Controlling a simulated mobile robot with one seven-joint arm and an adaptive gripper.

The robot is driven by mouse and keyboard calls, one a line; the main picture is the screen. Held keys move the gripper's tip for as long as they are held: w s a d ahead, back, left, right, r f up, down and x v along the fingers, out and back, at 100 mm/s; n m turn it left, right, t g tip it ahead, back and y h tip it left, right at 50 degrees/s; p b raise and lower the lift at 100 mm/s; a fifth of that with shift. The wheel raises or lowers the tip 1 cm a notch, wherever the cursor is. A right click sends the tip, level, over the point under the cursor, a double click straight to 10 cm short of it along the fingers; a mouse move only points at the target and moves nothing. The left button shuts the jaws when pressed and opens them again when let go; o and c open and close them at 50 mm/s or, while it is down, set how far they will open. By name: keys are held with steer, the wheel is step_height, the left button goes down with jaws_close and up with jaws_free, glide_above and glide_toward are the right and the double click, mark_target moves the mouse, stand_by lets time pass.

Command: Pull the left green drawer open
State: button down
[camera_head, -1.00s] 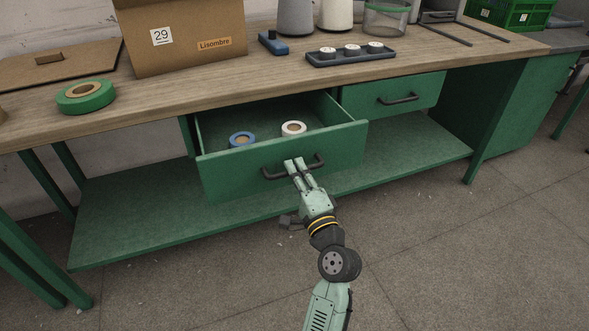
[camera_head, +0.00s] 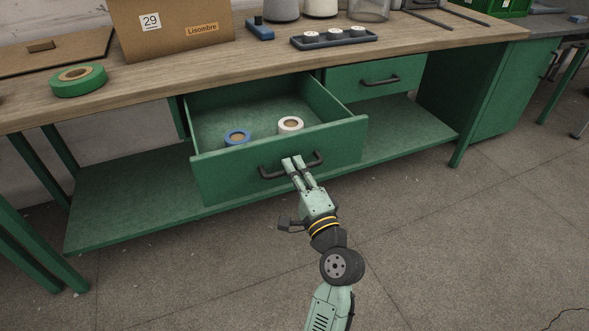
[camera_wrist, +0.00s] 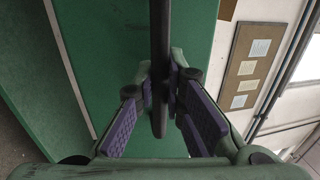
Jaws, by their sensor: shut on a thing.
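The left green drawer (camera_head: 230,178) is pulled well out from under the bench, and its inside shows. A blue tape roll (camera_head: 237,138) and a white tape roll (camera_head: 290,125) lie in it. Its dark bar handle (camera_head: 272,172) runs across the front. My gripper (camera_head: 292,163) is shut on the handle near its middle. In the wrist view, the dark handle (camera_wrist: 159,60) runs between my gripper's purple-padded fingers (camera_wrist: 160,105), with the green drawer front (camera_wrist: 110,60) behind it.
The right green drawer (camera_head: 350,85) is closed. The wooden bench top (camera_head: 210,75) carries a cardboard box (camera_head: 170,30), a green tape roll (camera_head: 78,80) and a dark tray (camera_head: 335,41) of small spools. A green lower shelf (camera_head: 130,205) lies below. The floor in front (camera_head: 460,240) is clear.

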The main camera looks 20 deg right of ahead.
steer(key=c, duration=1.7)
jaws_free()
steer(key=shift+o, duration=0.2)
steer(key=s+f, duration=0.1)
steer(key=s, duration=0.6)
steer(key=shift+s+d+f, duration=0.15)
steer(key=shift+s+f, duration=0.05)
